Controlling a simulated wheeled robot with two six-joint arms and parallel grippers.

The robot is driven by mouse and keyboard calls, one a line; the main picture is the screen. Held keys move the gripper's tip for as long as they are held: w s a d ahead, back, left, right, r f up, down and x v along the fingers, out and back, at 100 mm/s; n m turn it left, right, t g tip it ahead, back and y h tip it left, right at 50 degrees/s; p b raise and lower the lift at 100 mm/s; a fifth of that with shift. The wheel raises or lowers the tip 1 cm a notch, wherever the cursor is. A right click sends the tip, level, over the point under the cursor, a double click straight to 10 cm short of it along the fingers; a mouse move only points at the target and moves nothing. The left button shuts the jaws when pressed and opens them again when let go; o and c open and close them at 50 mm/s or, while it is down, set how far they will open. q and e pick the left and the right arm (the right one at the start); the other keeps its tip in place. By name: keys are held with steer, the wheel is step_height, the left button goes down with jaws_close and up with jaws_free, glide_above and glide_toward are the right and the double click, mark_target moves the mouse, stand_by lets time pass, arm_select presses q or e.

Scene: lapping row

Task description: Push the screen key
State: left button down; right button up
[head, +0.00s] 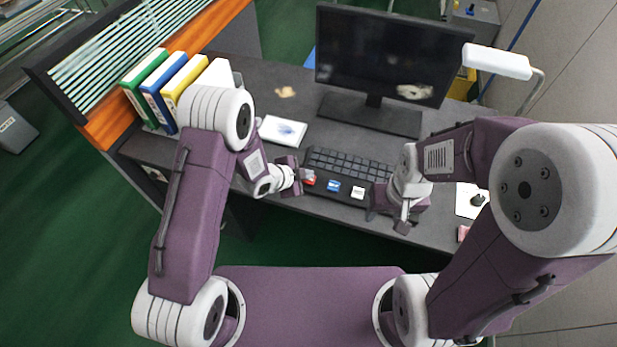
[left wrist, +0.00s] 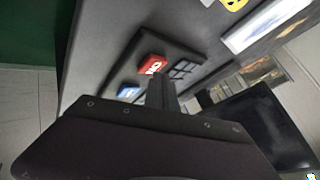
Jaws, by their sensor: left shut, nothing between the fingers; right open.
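A dark keyboard (head: 345,166) lies on the desk below the monitor. Along its front edge are a red key (head: 309,178), a blue key (head: 333,185) and a white key (head: 358,192); I cannot read which is the screen key. My left gripper (head: 297,180) is shut and empty, just left of the red key. In the left wrist view its closed fingers (left wrist: 161,90) point at the red key (left wrist: 152,65), with the blue key (left wrist: 129,91) beside it; contact is unclear. My right gripper (head: 386,219) is open by the keyboard's right front corner.
The dark monitor (head: 388,55) stands behind the keyboard. Green, blue and yellow binders (head: 182,82) stand at the desk's left. A white pad with a blue print (head: 282,131) lies left of the keyboard. A white lamp (head: 497,62) stands at the right.

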mark_target(307, 181)
stand_by(0.5)
arm_select(q)
steer(key=shift+f+b, duration=0.5)
steer(key=shift+r, duration=0.2)
steer(key=shift+r+p, duration=0.25)
steer(key=shift+p, duration=0.1)
steer(key=shift+r, duration=0.15)
step_height(307, 181, up, 6)
steer(key=p, duration=0.5)
